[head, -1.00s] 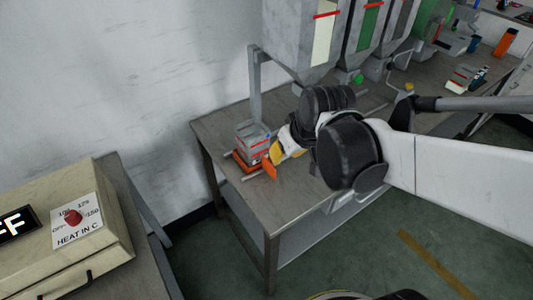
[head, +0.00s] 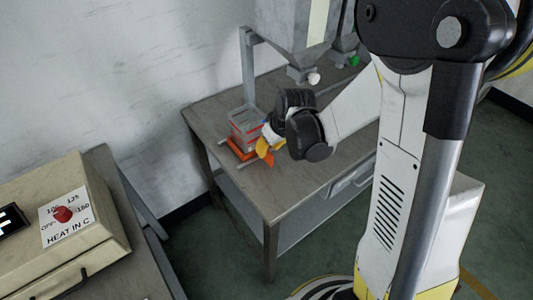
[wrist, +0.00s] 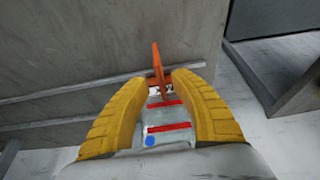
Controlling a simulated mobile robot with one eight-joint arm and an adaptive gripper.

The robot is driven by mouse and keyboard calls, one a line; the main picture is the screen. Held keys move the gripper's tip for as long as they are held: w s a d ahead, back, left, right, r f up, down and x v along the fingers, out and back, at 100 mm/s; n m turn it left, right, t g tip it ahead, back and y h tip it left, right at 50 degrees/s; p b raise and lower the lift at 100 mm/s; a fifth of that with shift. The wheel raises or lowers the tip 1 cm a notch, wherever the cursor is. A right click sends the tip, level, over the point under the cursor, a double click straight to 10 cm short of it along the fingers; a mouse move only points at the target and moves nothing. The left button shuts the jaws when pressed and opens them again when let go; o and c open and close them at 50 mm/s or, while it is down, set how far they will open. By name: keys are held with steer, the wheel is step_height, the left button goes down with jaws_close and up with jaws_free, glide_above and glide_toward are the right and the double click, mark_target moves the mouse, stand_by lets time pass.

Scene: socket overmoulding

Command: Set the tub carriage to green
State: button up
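The tub carriage is an orange base (head: 234,150) at the left end of the bench, with an upright orange handle plate (head: 267,159) at its front. My gripper (head: 262,146) is at the handle, to the right of the tub. In the wrist view, the two yellow fingers of my gripper (wrist: 161,80) are apart. The orange handle (wrist: 158,66) stands between or just past their tips, with gaps visible. Contact with the handle cannot be told.
A hopper (head: 285,25) with a white knob (head: 313,78) hangs over the bench (head: 290,185); a green knob (head: 354,60) is farther right. My arm hides the other hoppers. Rails (wrist: 75,122) run along the bench. A heater box (head: 105,225) stands at left.

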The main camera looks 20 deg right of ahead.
steer(key=shift+x, duration=1.05)
jaws_close()
steer(key=shift+d, duration=0.1)
steer(key=w+d, duration=0.4)
steer(key=d, duration=0.9)
steer(key=w+d, duration=0.4)
steer(key=d, duration=0.9)
steer(key=w+d, duration=0.5)
steer(key=d, duration=0.8)
steer(key=shift+d+p, duration=0.3)
steer(key=shift+d, duration=0.1)
